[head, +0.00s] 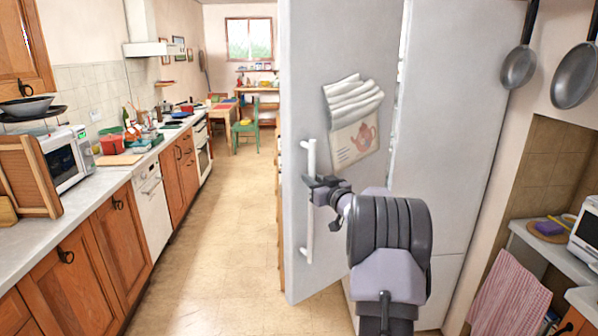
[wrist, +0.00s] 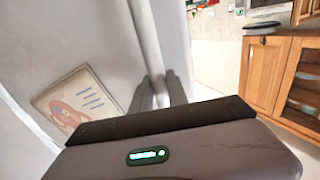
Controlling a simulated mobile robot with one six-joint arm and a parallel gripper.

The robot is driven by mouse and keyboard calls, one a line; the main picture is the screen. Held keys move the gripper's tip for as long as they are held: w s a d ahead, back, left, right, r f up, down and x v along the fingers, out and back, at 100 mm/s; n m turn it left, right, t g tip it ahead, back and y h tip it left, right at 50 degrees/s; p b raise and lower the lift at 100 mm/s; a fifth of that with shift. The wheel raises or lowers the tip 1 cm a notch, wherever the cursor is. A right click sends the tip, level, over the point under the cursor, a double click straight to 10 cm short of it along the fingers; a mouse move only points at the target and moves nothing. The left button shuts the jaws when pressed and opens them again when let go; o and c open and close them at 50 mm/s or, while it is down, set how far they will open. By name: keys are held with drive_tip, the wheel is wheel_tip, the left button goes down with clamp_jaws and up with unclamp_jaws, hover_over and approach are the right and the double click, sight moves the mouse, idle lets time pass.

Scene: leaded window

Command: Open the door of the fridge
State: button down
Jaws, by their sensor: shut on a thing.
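The fridge (head: 448,130) is tall and light grey, at the right of the head view. Its door (head: 325,45) stands part-way open, swung toward the left, with a narrow gap along its right side. A white vertical handle (head: 309,235) is on the door's left part. My gripper (head: 318,190) is shut on the handle at about its middle. In the wrist view the fingers (wrist: 160,92) close around the handle bar (wrist: 143,35). My arm hides part of the door's lower right and the fridge body. The fridge's inside is mostly hidden.
A cloth and a teapot picture (head: 355,140) are on the door. Wooden cabinets (head: 95,235) and a counter with a microwave (head: 62,155) line the left. The floor (head: 220,230) between is clear. Pans (head: 519,66) hang at the right.

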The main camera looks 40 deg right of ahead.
drive_tip(key=shift+s+d+r+n+y+p, duration=0.15)
drive_tip(key=shift+s+n+y+p, duration=0.25)
drive_tip(key=shift+s, duration=0.9)
drive_tip(key=c, duration=1.3)
unclamp_jaws()
drive_tip(key=shift+s, duration=0.1)
drive_tip(key=p+v, duration=0.2)
drive_tip(key=v, duration=1.5)
drive_tip(key=shift+s+f+p, duration=0.2)
drive_tip(key=shift+f+p, duration=0.05)
drive_tip(key=shift+p, duration=0.05)
